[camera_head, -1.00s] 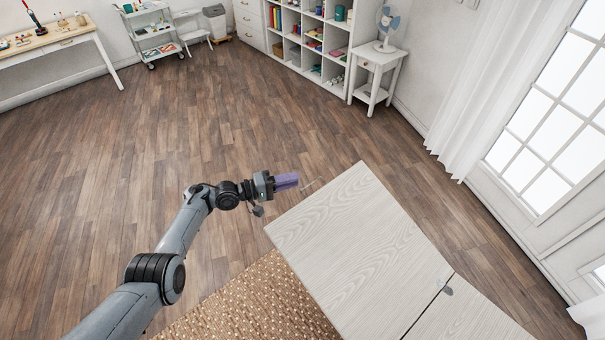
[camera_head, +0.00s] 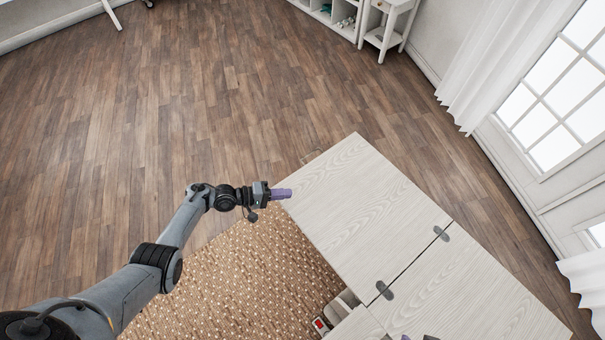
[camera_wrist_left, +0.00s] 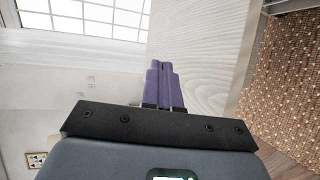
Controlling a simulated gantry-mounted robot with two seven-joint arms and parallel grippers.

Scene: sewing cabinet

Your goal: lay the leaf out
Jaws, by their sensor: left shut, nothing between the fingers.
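The leaf (camera_head: 358,198) is a pale wood-grain panel. It lies out flat in the head view, in line with the cabinet top (camera_head: 475,300), with a seam and two dark grey hinges (camera_head: 441,233) between them. My left gripper (camera_head: 288,193), with purple fingers, is shut and empty at the leaf's left corner. Whether it touches the leaf is unclear. In the left wrist view the shut fingers (camera_wrist_left: 165,85) show in front of the pale panel (camera_wrist_left: 205,60). Small purple bits at the bottom edge of the head view may be my right gripper (camera_head: 430,338); its jaws are cut off.
A woven rug (camera_head: 245,275) lies below at the left. A red and white object (camera_head: 320,325) sits under the cabinet edge. The wooden floor (camera_head: 220,100) beyond the leaf is clear. A white curtain (camera_head: 490,70) hangs at the right.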

